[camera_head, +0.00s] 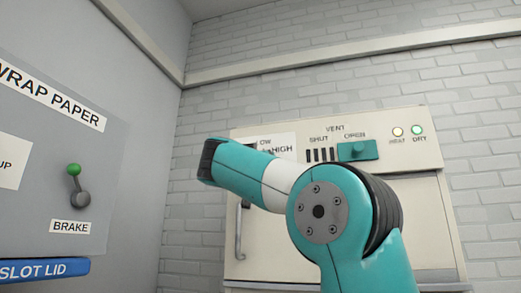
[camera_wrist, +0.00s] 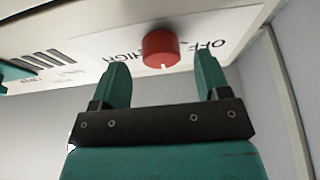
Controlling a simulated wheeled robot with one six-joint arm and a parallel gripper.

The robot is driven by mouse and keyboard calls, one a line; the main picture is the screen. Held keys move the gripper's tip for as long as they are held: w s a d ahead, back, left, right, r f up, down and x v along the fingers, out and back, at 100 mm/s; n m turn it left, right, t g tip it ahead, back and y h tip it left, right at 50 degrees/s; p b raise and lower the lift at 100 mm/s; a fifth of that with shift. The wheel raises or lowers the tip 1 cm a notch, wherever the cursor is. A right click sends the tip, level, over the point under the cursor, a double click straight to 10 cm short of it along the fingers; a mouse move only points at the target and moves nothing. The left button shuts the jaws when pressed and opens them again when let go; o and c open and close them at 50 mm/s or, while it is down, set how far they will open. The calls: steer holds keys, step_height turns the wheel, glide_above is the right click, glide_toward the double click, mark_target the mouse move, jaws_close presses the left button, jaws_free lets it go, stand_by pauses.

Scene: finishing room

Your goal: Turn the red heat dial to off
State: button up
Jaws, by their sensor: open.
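The red heat dial (camera_wrist: 160,48) is on a pale panel in the wrist view, with a small white mark at its lower edge. Upside-down lettering beside it reads HIGH on the left and OFF on the right. My gripper (camera_wrist: 162,68) is open, with one teal finger to each side of the dial and nothing held. I cannot tell whether the fingertips reach around the dial or stop short of it. In the head view my arm hides the dial and gripper; part of the LOW and HIGH lettering shows on the cabinet panel (camera_head: 418,123).
A teal vent slider (camera_head: 357,150) sits under OPEN, right of dark vent slots (camera_head: 320,155). HEAT (camera_head: 398,132) and DRY (camera_head: 417,130) lamps are further right; DRY is green. A green-knobbed brake lever (camera_head: 76,180) and blue slot lid (camera_head: 45,270) are on the left.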

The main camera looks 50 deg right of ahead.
steer(key=shift+p+x, duration=0.4)
steer(key=shift+x, duration=0.85)
steer(key=c, duration=0.9)
